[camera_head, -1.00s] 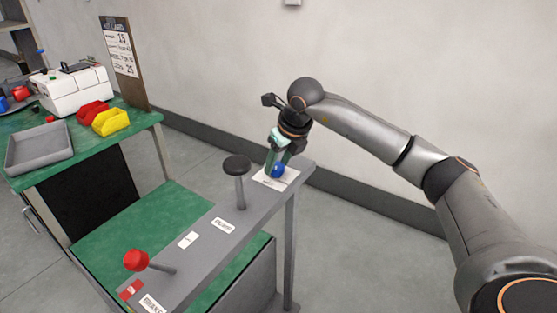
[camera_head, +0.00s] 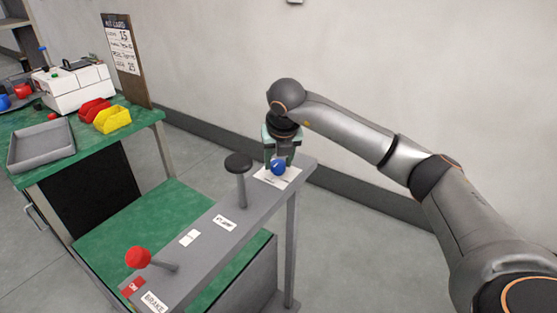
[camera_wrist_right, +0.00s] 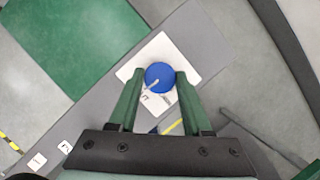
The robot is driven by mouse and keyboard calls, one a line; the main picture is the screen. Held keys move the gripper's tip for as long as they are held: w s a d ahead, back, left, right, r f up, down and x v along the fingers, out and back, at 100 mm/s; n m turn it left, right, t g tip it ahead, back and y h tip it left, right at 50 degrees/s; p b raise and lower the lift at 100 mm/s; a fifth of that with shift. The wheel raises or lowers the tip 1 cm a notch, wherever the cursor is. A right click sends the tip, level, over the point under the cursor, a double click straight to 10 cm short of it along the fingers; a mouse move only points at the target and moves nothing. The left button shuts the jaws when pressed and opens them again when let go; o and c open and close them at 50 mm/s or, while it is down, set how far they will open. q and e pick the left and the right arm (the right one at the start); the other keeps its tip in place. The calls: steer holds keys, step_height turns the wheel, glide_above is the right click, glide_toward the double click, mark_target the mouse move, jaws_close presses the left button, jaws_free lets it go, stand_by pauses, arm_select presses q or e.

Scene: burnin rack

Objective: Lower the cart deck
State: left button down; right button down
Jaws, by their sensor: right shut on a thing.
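The cart's green deck (camera_head: 140,228) sits low beside a grey control rail (camera_head: 205,240); the deck also shows in the right wrist view (camera_wrist_right: 75,40). A blue ball knob (camera_head: 278,167) stands over a white label at the far end of the rail. My right gripper (camera_head: 277,160) points down at that end, shut on the blue knob. In the right wrist view the blue knob (camera_wrist_right: 159,77) lies between the tips of the two green fingers. My left gripper is not in view.
A black-topped post (camera_head: 239,163) and a red-knobbed lever (camera_head: 138,258) near a BRAKE label stand along the same rail. A green workbench at left holds a grey tray (camera_head: 42,145), red and yellow bins and a white machine. Open floor lies right of the cart.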

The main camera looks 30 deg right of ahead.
steer(key=shift+c, duration=1.7)
jaws_free()
steer(key=v, duration=1.2)
steer(key=shift+s+r, duration=0.15)
steer(key=shift+r, duration=0.05)
